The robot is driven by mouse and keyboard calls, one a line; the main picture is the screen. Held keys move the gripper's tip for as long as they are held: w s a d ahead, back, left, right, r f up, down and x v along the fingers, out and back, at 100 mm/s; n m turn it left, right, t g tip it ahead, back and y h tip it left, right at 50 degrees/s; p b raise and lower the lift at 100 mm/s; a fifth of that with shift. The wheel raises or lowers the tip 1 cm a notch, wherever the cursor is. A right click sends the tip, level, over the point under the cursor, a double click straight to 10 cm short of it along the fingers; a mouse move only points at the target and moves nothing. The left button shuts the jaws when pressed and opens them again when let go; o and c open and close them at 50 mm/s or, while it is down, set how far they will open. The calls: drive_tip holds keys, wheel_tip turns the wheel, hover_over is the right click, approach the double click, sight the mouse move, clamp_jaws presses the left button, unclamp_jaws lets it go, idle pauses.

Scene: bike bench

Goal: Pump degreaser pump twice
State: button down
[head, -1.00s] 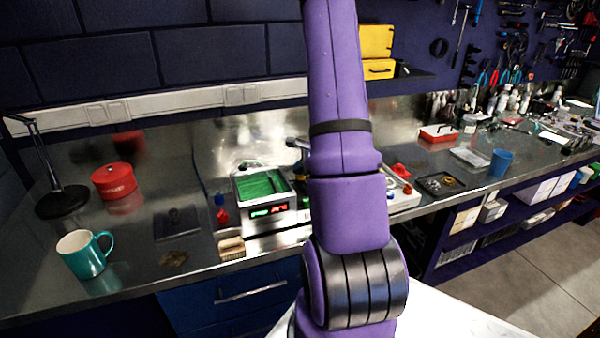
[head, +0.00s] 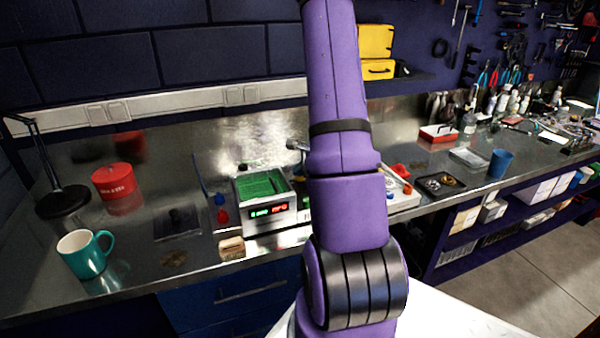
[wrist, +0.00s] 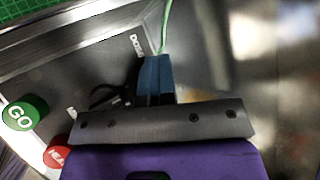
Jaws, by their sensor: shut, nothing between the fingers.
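The steel washer unit (head: 265,217) stands on the bench in the head view, with a green mesh top (head: 262,186) and lit green and red readouts. In the wrist view its sloped front panel (wrist: 75,75) shows a green GO button (wrist: 22,113), a red button (wrist: 57,153) and a partly hidden label. My gripper (wrist: 154,75) is shut and empty, its blue fingertips close to the label end of the panel. A thin green line (wrist: 166,25) runs up from the fingertips. I cannot make out the pump head. My purple arm hides the gripper in the head view.
Small red and blue items (head: 221,208) and a wooden block (head: 231,248) sit left of the unit. A teal mug (head: 84,254), red tin (head: 114,182) and black lamp (head: 62,200) stand further left. A tray (head: 440,184) and blue cup (head: 499,163) lie right.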

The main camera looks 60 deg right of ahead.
drive_tip(key=shift+a+r, duration=0.1)
idle(0.4)
drive_tip(key=shift+r, duration=3.1)
drive_tip(key=shift+w, duration=0.1)
